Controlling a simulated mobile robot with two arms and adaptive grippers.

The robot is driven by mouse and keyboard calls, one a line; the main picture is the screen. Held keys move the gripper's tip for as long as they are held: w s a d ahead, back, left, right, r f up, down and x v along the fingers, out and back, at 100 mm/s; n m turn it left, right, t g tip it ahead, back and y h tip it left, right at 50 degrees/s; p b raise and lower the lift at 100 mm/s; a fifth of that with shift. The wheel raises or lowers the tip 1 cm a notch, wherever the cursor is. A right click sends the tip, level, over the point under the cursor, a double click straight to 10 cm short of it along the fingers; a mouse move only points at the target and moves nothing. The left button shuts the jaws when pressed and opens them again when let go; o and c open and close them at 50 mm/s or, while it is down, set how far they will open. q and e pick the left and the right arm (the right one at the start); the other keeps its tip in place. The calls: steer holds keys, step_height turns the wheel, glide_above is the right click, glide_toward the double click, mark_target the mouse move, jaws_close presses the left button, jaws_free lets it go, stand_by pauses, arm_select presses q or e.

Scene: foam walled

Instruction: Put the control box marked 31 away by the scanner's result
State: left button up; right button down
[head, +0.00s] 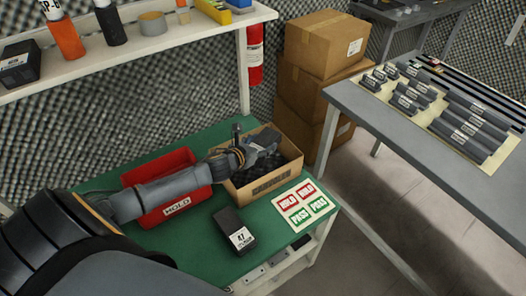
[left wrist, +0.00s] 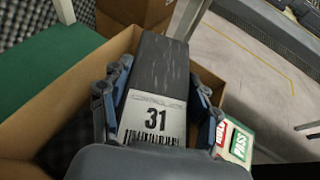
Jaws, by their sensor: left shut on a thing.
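The control box marked 31 (left wrist: 160,75) is dark grey with a white label and fills the middle of the left wrist view. My left gripper (left wrist: 158,105) is shut on it, with fingers on both sides. In the head view this gripper (head: 260,148) is over the open cardboard carton (head: 268,186), which has dark lining inside. Whether the box touches the carton is unclear. A red bin (head: 177,207) labelled HOLD stands left of the carton, partly hidden by my arm. No scanner can be made out for certain. My right gripper is out of view.
Another dark box (head: 228,221), its label seeming to read 47, lies on the green bench (head: 200,262). A sheet of red HOLD and green PASS labels (head: 300,205) lies to its right. A shelf (head: 140,57) hangs above; a grey table (head: 410,130) stands right.

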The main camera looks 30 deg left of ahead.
arm_select(q)
steer(key=shift+w+a+f, duration=0.1)
steer(key=shift+w+f, duration=0.4)
steer(key=shift+w+f+b, duration=0.2)
steer(key=shift+f+b, duration=0.2)
steer(key=shift+f, duration=1.4)
steer(key=shift+f+b, duration=0.5)
steer(key=shift+f, duration=0.1)
steer(key=o, duration=1.6)
steer(key=shift+c, duration=0.2)
steer(key=shift+s, duration=0.1)
